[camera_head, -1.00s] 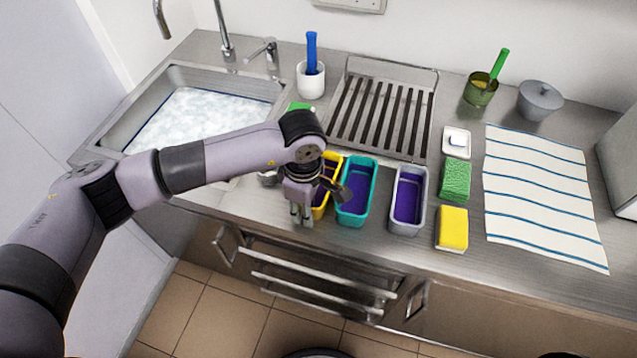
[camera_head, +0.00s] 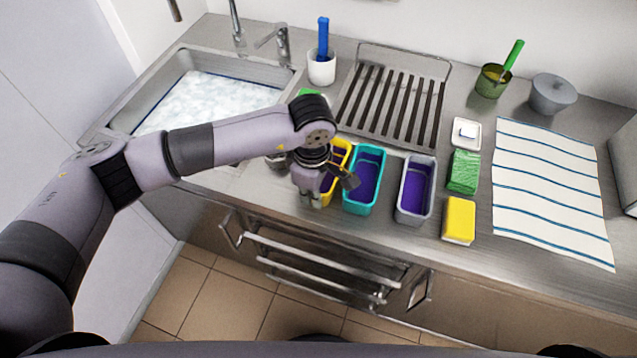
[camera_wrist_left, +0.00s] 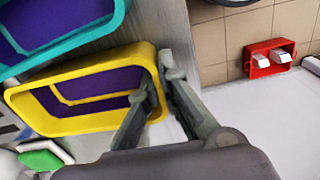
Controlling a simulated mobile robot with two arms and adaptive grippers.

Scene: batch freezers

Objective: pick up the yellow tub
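The yellow tub (camera_head: 345,152) stands at the left end of a row of tubs near the counter's front edge. My left gripper (camera_head: 312,203) is at its near end and hides much of it in the head view. In the left wrist view the yellow tub (camera_wrist_left: 88,72) has a yellow rim and a purple inside. My left gripper (camera_wrist_left: 165,80) has one finger at the inner side of its end wall and the other outside. The fingertips are close together with the wall between them. No lift off the counter is visible. My right gripper is out of view.
A teal tub (camera_head: 380,165) stands close to the right, then a grey tub (camera_head: 430,175). Sponges, a striped cloth (camera_head: 550,190) and a pot (camera_head: 552,95) lie further right. A drying rack (camera_head: 395,105) is behind the tubs. A sink (camera_head: 150,85) is at the left.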

